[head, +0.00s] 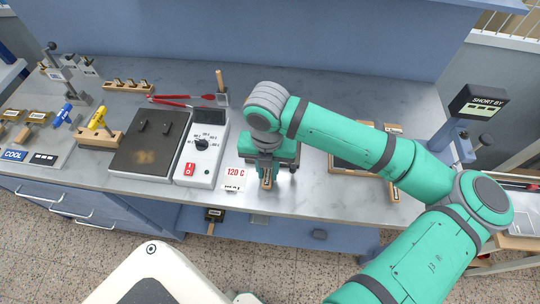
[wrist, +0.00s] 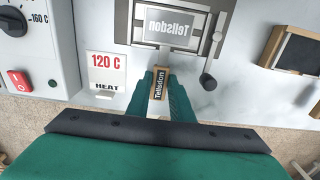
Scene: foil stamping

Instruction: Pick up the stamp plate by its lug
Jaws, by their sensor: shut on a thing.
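My gripper (wrist: 160,76) is shut on a tan lug (wrist: 160,88) with a dark label reading "Tellsdon"; a finger lies along each side. I cannot tell whether the plate is seated or lifted. My wrist hides much of the press.
A "120 C" sign (head: 235,174) and a control box with a dial (head: 204,150) stand left of my gripper. Further left is a dark hot plate (head: 150,142). A dark tray with a wooden edge (wrist: 296,52) lies to the right. A black handle (wrist: 208,80) is close on the right.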

